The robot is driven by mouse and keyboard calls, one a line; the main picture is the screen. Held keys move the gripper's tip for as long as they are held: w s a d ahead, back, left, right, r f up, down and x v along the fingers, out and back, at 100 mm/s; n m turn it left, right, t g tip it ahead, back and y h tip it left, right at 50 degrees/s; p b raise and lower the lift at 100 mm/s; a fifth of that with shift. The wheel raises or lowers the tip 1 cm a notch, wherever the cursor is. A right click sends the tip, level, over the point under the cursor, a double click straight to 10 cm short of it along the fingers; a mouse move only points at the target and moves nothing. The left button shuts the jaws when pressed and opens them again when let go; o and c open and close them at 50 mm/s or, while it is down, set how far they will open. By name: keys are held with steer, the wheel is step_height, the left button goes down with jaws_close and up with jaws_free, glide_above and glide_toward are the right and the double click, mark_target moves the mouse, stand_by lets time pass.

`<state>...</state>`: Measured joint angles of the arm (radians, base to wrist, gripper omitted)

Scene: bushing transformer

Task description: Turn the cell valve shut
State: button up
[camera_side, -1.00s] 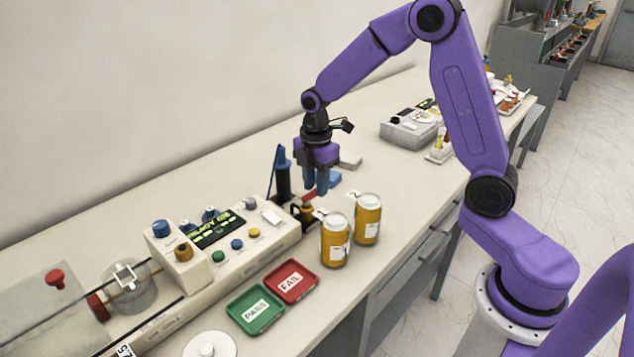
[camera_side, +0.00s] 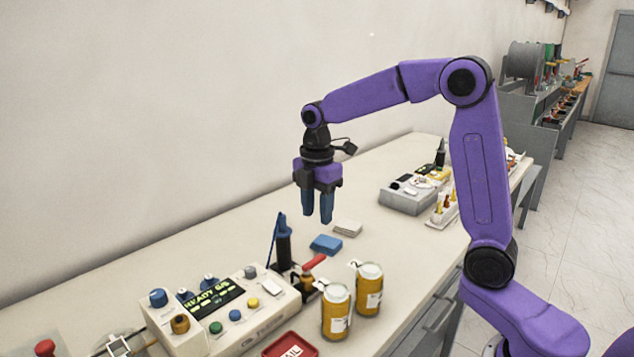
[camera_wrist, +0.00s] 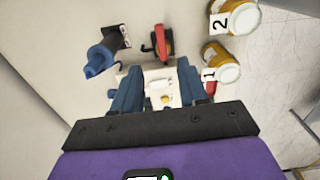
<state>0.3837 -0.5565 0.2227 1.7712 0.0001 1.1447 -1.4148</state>
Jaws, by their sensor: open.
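A valve with a red lever handle (camera_side: 314,262) stands on the bench beside a black upright cylinder (camera_side: 284,247) with a blue part on it. I take this red lever to be the cell valve; it also shows in the wrist view (camera_wrist: 162,42). In the side view the lever slants up to the right. My gripper (camera_side: 317,217) points down, open and empty, well above the bench and behind the valve. In the wrist view its two blue fingers (camera_wrist: 157,75) are spread apart, clear of the lever.
Two amber jars (camera_side: 336,312) stand close to the right of the valve. A control box (camera_side: 222,310) with a lit display sits to its left. A blue pad (camera_side: 326,244) and a pale block (camera_side: 347,228) lie behind. A red tray (camera_side: 290,347) is at the front.

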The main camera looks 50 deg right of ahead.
step_height(320, 180, up, 6)
stand_by(0.4)
steer(key=shift+r, duration=0.1)
steer(key=s+a+f+m, duration=0.2)
steer(key=s+a+f, duration=0.15)
steer(key=s, duration=0.65)
steer(key=s+a+f+m, duration=0.2)
steer(key=s+a+f, duration=0.15)
steer(key=s, duration=0.65)
steer(key=s+d+f, duration=0.1)
steer(key=s, duration=0.4)
steer(key=s+d+f+m, duration=0.1)
steer(key=s+f, duration=0.1)
steer(key=s, duration=0.3)
steer(key=shift+s+d+f+m, duration=0.15)
steer(key=shift+d+f+m, duration=0.1)
steer(key=shift+d+m, duration=0.05)
